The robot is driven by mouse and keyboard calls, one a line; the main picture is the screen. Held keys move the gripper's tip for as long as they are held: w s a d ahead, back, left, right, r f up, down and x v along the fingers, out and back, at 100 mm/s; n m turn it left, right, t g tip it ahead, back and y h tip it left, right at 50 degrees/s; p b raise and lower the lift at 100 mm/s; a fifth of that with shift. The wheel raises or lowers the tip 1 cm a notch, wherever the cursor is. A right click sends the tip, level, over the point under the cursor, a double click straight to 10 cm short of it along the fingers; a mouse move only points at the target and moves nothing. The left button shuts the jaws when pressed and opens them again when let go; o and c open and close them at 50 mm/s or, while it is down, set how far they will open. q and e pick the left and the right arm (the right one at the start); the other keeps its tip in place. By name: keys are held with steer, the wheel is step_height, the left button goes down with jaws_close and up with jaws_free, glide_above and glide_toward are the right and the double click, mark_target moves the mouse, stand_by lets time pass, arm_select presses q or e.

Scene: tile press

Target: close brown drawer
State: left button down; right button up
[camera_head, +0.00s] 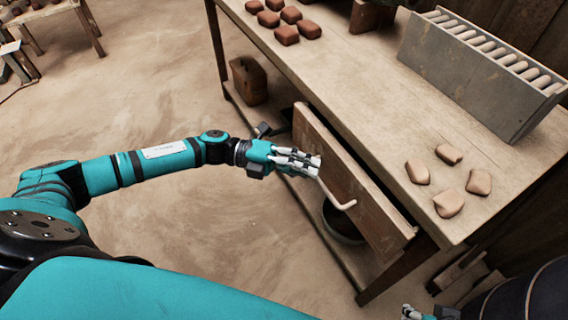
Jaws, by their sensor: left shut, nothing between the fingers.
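The brown drawer (372,199) sits under the front edge of the wooden table. Its front panel stands slightly out from the table edge, with a narrow dark gap along its top. A pale bent handle (345,206) is on the panel. My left gripper (317,166) is shut and empty, with its fingertips at the drawer front near the upper end of the handle. I cannot tell whether it touches them. My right gripper (418,313) shows only in part at the bottom edge, and its fingers are unclear.
On the table (365,75) are several reddish-brown blocks (287,35), several tan clay pieces (449,203) and a grey rack (480,80) of rods. Below are a brown container (249,80) and a dark bowl (343,227).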

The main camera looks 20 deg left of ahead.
mark_target(329, 152)
arm_select(q)
steer(key=shift+w+d, duration=0.8)
steer(key=shift+w, duration=0.35)
arm_select(e)
steer(key=shift+w+a+r+t, duration=0.2)
steer(key=shift+w+t, duration=0.15)
steer(key=shift+w, duration=0.35)
steer(key=shift+w+a+r+t, duration=0.1)
steer(key=shift+w+a+t, duration=0.2)
steer(key=shift+w, duration=0.35)
arm_select(q)
steer(key=shift+w, duration=0.1)
arm_select(e)
steer(key=shift+d, duration=0.1)
arm_select(q)
steer(key=w+d, duration=0.1)
steer(key=w+d+b, duration=0.1)
steer(key=w, duration=0.1)
steer(key=shift+w+d+f, duration=0.1)
steer(key=shift+w+d, duration=0.15)
steer(key=shift+d, duration=0.1)
arm_select(e)
steer(key=w+t, duration=0.1)
steer(key=w+a+r+t, duration=0.1)
steer(key=w, duration=0.1)
steer(key=w+a+r+t+y, duration=0.1)
steer(key=w, duration=0.1)
steer(key=shift+w+r, duration=0.2)
steer(key=shift+r, duration=0.15)
steer(key=shift+s, duration=0.15)
